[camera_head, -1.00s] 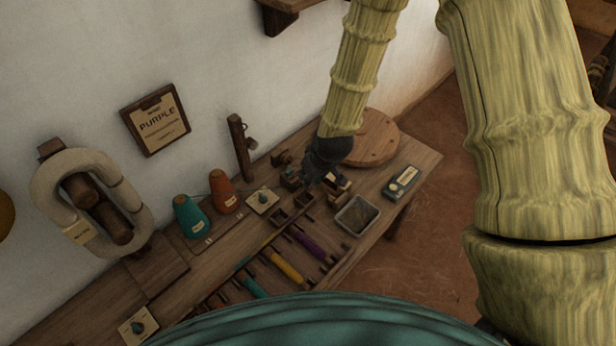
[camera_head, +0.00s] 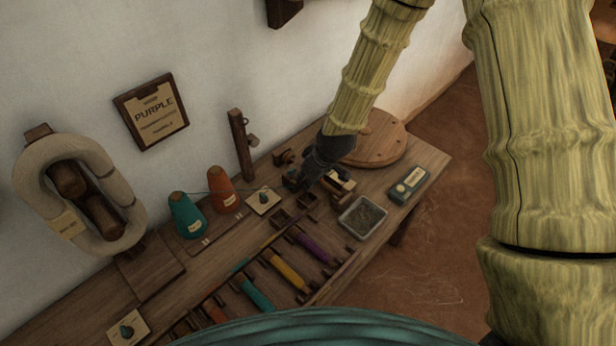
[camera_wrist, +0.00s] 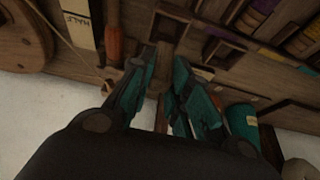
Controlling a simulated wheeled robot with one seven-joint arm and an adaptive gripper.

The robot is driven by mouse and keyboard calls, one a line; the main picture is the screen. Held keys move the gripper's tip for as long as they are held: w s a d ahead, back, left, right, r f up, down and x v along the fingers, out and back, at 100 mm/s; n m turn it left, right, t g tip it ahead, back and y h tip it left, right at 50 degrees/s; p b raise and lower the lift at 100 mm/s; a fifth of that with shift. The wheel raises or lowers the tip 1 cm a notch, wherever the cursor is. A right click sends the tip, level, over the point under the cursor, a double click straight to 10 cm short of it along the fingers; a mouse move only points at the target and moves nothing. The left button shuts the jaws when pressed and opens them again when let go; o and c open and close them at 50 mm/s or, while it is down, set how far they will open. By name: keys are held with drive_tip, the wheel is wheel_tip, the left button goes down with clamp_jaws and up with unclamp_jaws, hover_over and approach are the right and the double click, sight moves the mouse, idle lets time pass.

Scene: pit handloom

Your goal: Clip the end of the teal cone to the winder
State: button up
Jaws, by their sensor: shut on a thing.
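The teal cone (camera_head: 187,217) stands upright on the bench beside the orange cone; it also shows in the wrist view (camera_wrist: 243,124). A thin strand leaves its top, passes the orange cone and runs toward my gripper (camera_head: 293,184). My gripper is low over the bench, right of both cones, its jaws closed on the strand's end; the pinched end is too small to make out. In the wrist view its two teal-tinted fingers (camera_wrist: 166,78) point at the bench. A small wooden fitting with a cream label (camera_head: 340,181), possibly part of the winder, is just right of my gripper.
The orange cone (camera_head: 223,190) and a dial plate (camera_head: 263,200) stand left of my gripper. A wooden post (camera_head: 240,145) rises behind. A round wooden disc (camera_head: 382,140), a metal tray (camera_head: 362,217) and a teal box (camera_head: 409,186) lie right. Coloured spools (camera_head: 287,272) fill the front.

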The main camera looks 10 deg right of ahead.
drive_tip(key=shift+f+b, duration=1.2)
drive_tip(key=shift+f, duration=1.5)
drive_tip(key=o, duration=1.2)
drive_tip(key=shift+c, duration=0.2)
drive_tip(key=shift+r+p, duration=2.95)
drive_tip(key=shift+r, duration=1.1)
